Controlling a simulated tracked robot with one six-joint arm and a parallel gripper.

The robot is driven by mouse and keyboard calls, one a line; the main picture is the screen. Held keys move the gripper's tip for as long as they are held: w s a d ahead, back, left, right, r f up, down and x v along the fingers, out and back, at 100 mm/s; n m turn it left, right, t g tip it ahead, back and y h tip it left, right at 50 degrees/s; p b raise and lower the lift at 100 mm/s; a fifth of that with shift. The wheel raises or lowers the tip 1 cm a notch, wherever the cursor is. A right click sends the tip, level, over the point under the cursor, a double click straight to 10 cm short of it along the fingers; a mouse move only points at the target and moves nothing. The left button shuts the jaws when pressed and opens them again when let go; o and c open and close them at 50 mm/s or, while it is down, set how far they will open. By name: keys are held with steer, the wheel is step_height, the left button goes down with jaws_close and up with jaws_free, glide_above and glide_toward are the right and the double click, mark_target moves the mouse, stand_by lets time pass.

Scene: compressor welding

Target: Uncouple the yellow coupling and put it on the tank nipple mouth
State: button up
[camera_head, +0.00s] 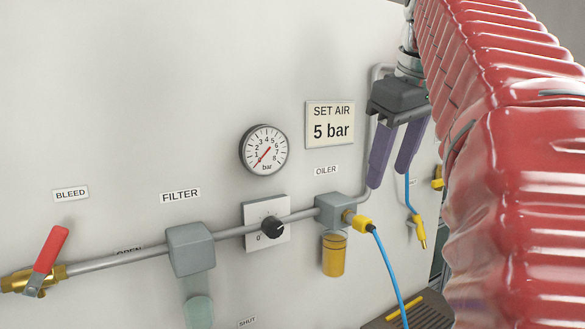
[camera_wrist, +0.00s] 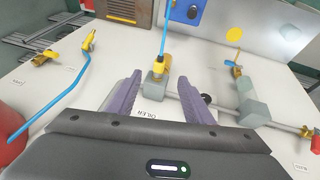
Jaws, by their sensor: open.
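The yellow coupling (camera_head: 363,224) is on the right side of the grey oiler block (camera_head: 335,211), with a blue hose (camera_head: 391,272) running down from it. In the wrist view the coupling (camera_wrist: 161,60) shows between and beyond my fingertips, next to the oiler block (camera_wrist: 156,87). My gripper (camera_head: 389,178) is open and empty, its purple fingers pointing down, above and right of the coupling in the head view; it also shows in the wrist view (camera_wrist: 160,78). I cannot tell which fitting is the tank nipple mouth.
A pipe (camera_head: 120,257) runs along the panel past the filter (camera_head: 191,249), black knob (camera_head: 272,227) and red-handled valve (camera_head: 50,250). The gauge (camera_head: 264,149) reads low. A yellow nozzle (camera_head: 418,231) hangs on another blue hose to the right. A yellow wall fitting (camera_wrist: 44,58) shows.

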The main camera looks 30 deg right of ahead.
mark_target(374, 227)
steer(key=shift+f, duration=0.1)
steer(key=x, duration=1.3)
steer(key=shift+w+f, duration=0.15)
steer(key=shift+f, duration=0.1)
jaws_close()
stand_by(1.2)
steer(key=shift+s, duration=0.45)
steer(key=s, duration=0.4)
steer(key=shift+d, duration=0.1)
stand_by(0.6)
